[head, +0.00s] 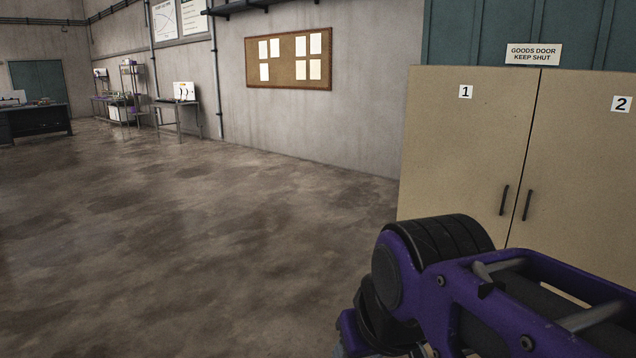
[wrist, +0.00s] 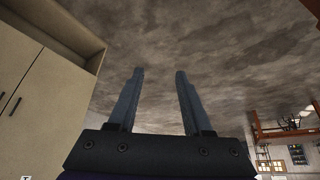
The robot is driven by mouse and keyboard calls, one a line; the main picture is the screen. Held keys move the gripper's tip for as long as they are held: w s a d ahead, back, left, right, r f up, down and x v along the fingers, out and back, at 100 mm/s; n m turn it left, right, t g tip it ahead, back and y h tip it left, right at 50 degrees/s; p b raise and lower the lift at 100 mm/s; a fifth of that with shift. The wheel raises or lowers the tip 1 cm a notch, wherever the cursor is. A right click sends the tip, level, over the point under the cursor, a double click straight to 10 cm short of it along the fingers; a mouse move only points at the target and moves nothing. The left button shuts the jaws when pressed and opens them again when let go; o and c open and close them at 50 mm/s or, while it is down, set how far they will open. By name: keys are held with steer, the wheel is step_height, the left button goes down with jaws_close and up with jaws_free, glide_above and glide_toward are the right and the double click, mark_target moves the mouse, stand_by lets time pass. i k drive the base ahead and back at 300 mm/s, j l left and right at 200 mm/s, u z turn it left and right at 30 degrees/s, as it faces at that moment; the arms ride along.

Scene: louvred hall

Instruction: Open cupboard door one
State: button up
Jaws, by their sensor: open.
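The beige cupboard stands at the right of the head view. Its door one (head: 455,150), marked with a "1" label, is on the left and looks shut. A dark upright bar handle (head: 504,200) sits near its right edge, by the seam with door two (head: 590,170). My gripper (wrist: 159,74) shows in the wrist view, open and empty, its two fingers apart over bare floor. In that upturned view door one (wrist: 52,100) is at the left, well clear of the fingers. My gripper's fingers are not visible in the head view.
My purple arm covers the lower right of the head view, in front of the cupboard's lower part. Open floor (head: 190,240) lies to the left. A pinboard (head: 288,58) hangs on the wall. Benches (head: 35,120) stand far off. An orange frame (wrist: 285,133) shows in the wrist view.

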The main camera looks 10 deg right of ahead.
mark_target(467, 129)
steer(key=z, duration=1.1)
steer(key=i+l+z, duration=0.35)
steer(key=i, duration=0.25)
steer(key=i+z, duration=0.4)
steer(key=i, duration=0.15)
